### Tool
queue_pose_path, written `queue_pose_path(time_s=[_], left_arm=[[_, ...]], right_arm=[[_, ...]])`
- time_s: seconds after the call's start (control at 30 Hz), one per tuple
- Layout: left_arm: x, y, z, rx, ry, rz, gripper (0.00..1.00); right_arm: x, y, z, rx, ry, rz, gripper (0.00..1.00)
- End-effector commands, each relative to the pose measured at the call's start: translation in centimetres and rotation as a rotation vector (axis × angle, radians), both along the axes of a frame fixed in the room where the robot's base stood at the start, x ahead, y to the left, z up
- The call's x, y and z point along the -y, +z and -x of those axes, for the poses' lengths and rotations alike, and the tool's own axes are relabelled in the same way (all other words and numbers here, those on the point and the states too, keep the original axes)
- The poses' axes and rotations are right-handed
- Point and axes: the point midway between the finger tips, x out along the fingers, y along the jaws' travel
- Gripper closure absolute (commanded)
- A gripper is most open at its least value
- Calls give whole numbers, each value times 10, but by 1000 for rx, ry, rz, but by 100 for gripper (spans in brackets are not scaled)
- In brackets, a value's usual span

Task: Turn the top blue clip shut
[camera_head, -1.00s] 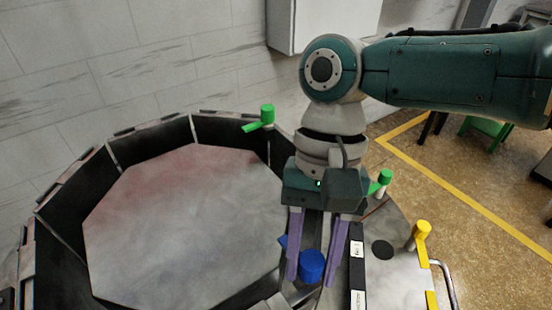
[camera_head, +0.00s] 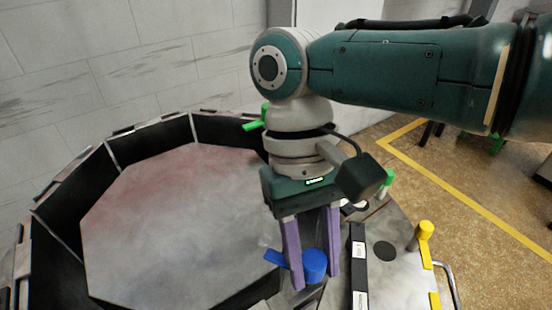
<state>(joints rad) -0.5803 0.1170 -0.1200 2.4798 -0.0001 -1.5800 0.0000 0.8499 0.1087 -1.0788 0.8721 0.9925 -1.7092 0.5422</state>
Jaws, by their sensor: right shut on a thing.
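The blue clip (camera_head: 315,265) is in the lower middle of the head view, at the right rim of the octagonal furnace. It has a round blue knob and a flat blue arm that points left toward the furnace plate. My right gripper (camera_head: 314,276) comes down from above with its purple fingers on either side of the knob, shut on it. The lower part of the clip's mount is partly hidden. My left gripper is not in view.
The grey octagonal furnace plate (camera_head: 180,225) fills the left, inside dark wall panels. A green clip (camera_head: 254,124) stands at the back rim and another green clip (camera_head: 387,178) at the right. A yellow clip (camera_head: 424,231) stands on the right flange, near a metal handle (camera_head: 447,285).

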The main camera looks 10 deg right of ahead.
Motion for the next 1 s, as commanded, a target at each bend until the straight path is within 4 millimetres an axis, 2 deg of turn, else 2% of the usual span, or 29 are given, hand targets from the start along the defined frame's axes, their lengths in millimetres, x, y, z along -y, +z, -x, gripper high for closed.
queue_pose_path(time_s=[0.37,0.7,1.0], left_arm=[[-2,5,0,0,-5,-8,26],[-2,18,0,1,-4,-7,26],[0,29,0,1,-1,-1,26]], right_arm=[[-1,2,0,-1,360,-2,100],[-1,3,0,0,676,-2,100],[-1,2,0,1,896,-2,100]])
